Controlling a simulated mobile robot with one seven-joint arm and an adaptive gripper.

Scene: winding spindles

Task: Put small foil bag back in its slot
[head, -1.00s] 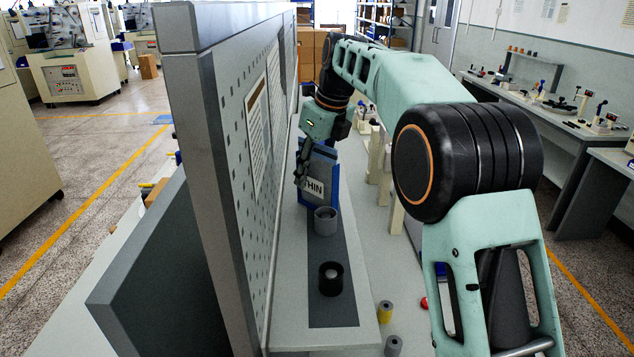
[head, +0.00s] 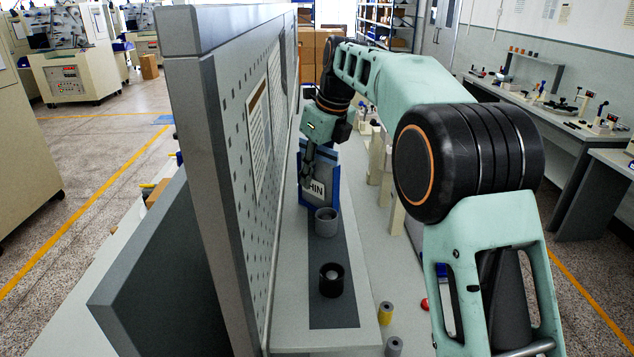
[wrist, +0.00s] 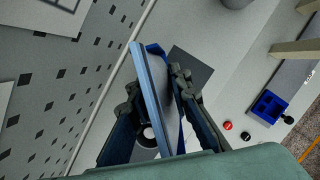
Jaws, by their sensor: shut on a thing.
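A flat, upright blue-and-grey packet (head: 325,168), which I take for the small foil bag, bears a pale label with "HIN" showing. It is at the far end of a dark strip (head: 340,312), and I cannot tell whether it touches the strip. My gripper (head: 309,172) is over the packet's left part and covers some of the label. In the wrist view, the fingers of my gripper (wrist: 157,97) are on both sides of the packet (wrist: 151,92), which shows as a tilted slab with blue edges. My gripper is shut on it. I cannot make out its slot.
A perforated panel (head: 240,170) rises close on the left. Pale posts (head: 385,170) stand on the right. A blue tray (wrist: 268,106) lies farther right in the wrist view.

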